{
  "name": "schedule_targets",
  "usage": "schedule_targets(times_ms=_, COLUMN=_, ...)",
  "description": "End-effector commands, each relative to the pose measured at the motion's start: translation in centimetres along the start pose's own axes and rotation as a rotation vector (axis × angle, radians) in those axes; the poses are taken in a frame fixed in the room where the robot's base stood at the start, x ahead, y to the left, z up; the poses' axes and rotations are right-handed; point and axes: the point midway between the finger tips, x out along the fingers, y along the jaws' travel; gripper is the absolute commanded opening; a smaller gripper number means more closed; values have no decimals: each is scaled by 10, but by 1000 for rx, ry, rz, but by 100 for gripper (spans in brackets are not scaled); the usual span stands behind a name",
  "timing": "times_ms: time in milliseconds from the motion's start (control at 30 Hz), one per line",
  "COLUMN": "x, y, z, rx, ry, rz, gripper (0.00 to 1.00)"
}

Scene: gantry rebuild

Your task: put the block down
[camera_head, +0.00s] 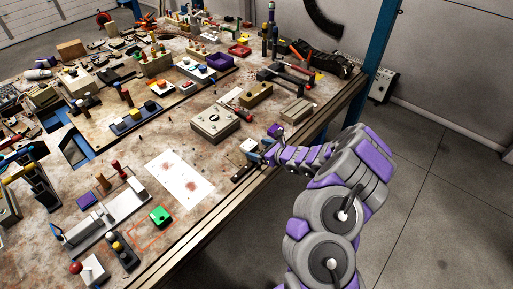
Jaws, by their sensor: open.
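A green block (160,215) lies on the worn workbench (145,142) at the front. It is at the upper edge of a thin red outline (137,248) drawn on the bench top. My gripper (268,146) is at the end of my grey and purple arm, low over the right edge of the bench. It is open, small in view, and apart from the green block. A small pale block (249,146) is close beside my gripper; I cannot tell whether they touch. A purple block (86,200) lies at the left of the front part.
A white stained sheet (180,176) lies between the green block and my gripper. A grey box with a knob (214,123) stands behind my gripper. A dark-handled tool (242,171) lies near the front edge. Several tools and fixtures crowd the back and left.

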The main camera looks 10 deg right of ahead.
Motion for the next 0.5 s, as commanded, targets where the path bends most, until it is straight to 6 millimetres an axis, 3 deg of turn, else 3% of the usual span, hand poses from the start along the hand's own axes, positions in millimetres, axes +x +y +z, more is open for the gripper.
schedule_targets(times_ms=200, x=-46, y=-1, z=5, rx=1, ry=-8, rz=-5, gripper=89)
schedule_targets(times_ms=500, x=-89, y=-3, z=2, rx=1, ry=-3, rz=-4, gripper=89)
